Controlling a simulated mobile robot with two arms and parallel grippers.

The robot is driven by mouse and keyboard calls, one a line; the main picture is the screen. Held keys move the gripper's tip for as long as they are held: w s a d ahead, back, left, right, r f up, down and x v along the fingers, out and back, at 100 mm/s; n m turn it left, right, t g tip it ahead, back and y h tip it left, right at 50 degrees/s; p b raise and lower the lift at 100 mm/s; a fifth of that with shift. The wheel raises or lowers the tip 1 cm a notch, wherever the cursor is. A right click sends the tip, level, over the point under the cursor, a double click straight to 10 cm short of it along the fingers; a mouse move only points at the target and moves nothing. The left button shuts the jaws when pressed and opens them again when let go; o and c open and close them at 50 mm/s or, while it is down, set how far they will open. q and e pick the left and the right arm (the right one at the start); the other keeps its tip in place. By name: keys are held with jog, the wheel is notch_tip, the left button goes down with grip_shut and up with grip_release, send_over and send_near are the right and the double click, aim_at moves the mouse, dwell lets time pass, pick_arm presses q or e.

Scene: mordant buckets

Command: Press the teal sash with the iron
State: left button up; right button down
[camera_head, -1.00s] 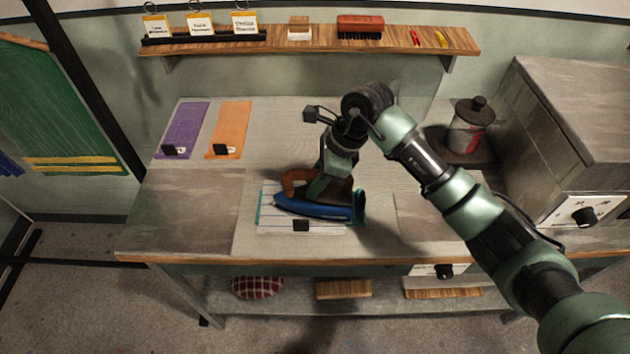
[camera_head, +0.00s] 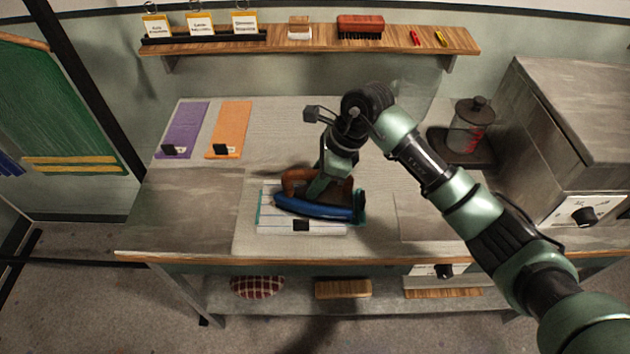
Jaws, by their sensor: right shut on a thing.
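The iron (camera_head: 312,208), with a blue body and a brown handle, is on or just above a white striped cloth (camera_head: 275,224) at the middle front of the table; I cannot tell whether it touches. My right gripper (camera_head: 326,187) is shut on the iron's handle from above. Teal strips, apparently the ends of the teal sash (camera_head: 259,212), show at the cloth's left edge and beside the iron's right end. The rest of the sash is hidden. A small black clip sits on the cloth's front edge. My left gripper is out of view.
Purple (camera_head: 183,128) and orange (camera_head: 231,128) strips lie at the back left of the table. A lidded jar (camera_head: 470,125) stands back right, beside a grey cabinet (camera_head: 575,110). A wall shelf (camera_head: 320,40) holds a brush (camera_head: 360,24) and tags. The table's left front is clear.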

aim_at(312, 170)
dwell(0.5)
jog(key=shift+w+r+p, duration=0.15)
jog(key=shift+r+p, duration=0.35)
jog(key=shift+r, duration=0.4)
jog(key=shift+r+p, duration=0.65)
jog(key=shift+r, duration=1.05)
jog(key=shift+a, duration=0.1)
